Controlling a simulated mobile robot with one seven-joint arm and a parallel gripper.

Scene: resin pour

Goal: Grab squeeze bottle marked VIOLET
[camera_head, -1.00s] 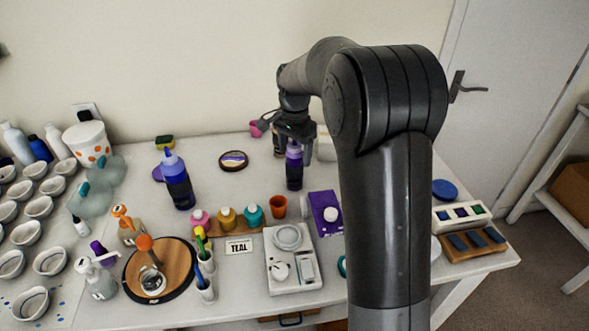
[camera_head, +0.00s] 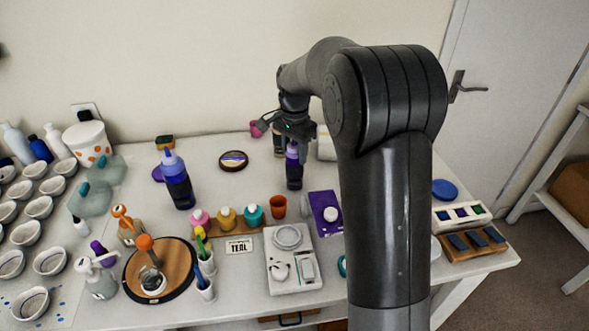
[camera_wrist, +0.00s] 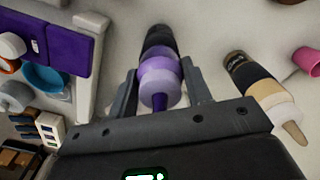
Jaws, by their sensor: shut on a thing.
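A squeeze bottle with violet contents and a dark lower part (camera_head: 294,172) stands upright on the table below my arm; no label on it is readable. My gripper (camera_head: 292,146) comes down over its top from above. In the wrist view the same bottle (camera_wrist: 160,68) is between the two fingers of my gripper (camera_wrist: 161,92), its violet nozzle pointing toward the palm. The fingers are shut on it. A larger violet-blue bottle (camera_head: 177,180) stands apart to the left.
A bottle with a cream top (camera_wrist: 261,90) stands close beside my gripper. A pink cup (camera_wrist: 306,61) is behind it. Bowls (camera_head: 30,231) fill the left.

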